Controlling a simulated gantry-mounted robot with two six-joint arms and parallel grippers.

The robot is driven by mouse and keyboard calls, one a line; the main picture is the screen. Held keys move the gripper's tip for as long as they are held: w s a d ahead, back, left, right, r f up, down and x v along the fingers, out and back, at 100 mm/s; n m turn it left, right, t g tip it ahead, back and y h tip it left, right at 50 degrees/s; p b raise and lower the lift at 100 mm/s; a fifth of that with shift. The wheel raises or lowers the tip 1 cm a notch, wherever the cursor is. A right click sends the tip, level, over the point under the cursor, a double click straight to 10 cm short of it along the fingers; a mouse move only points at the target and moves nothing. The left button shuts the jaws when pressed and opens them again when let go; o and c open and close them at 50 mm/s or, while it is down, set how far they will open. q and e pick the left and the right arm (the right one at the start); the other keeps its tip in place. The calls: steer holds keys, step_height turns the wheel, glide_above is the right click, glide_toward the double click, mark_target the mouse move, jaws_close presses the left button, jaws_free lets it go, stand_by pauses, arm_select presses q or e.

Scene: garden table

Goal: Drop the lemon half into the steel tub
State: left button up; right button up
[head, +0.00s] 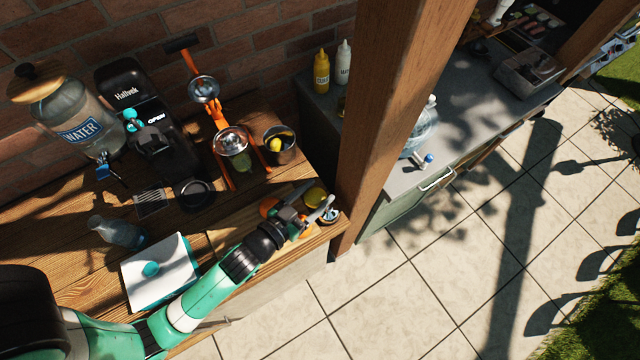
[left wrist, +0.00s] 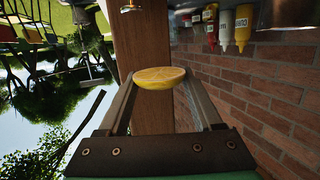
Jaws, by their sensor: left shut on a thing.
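My left gripper (head: 322,209) is near the right end of the wooden table, shut on a lemon half (head: 315,195). In the left wrist view the lemon half (left wrist: 158,78) sits between the two fingertips (left wrist: 160,84), with its cut face visible. The steel tub (head: 281,156) stands further back and to the left of the gripper, apart from it. Something yellow and something dark show inside the tub. My right gripper is not in view.
An orange citrus press (head: 217,115) stands just left of the tub. A wooden post (head: 385,110) rises close to the right.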

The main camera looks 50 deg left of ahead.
arm_select(q)
steer(key=w+a+r+n+g+y+b, duration=0.1)
steer(key=w+a+r+n+g+y, duration=0.15)
steer(key=a, duration=0.55)
steer(key=w+a+r+n+g+y+b, duration=0.1)
steer(key=a+r+n+y, duration=0.2)
steer(key=a, duration=0.6)
steer(key=w+a+r+n+g+y+b, duration=0.15)
steer(key=a+y, duration=0.25)
steer(key=a, duration=0.4)
steer(key=shift+n, duration=0.4)
step_height(320, 180, down, 6)
steer(key=b, duration=0.5)
steer(key=shift+s+d+f, duration=0.15)
steer(key=shift+f, duration=0.1)
steer(key=shift+r, duration=0.1)
steer(key=o, duration=1.6)
steer(key=shift+c, duration=0.2)
steer(key=shift+d, duration=0.1)
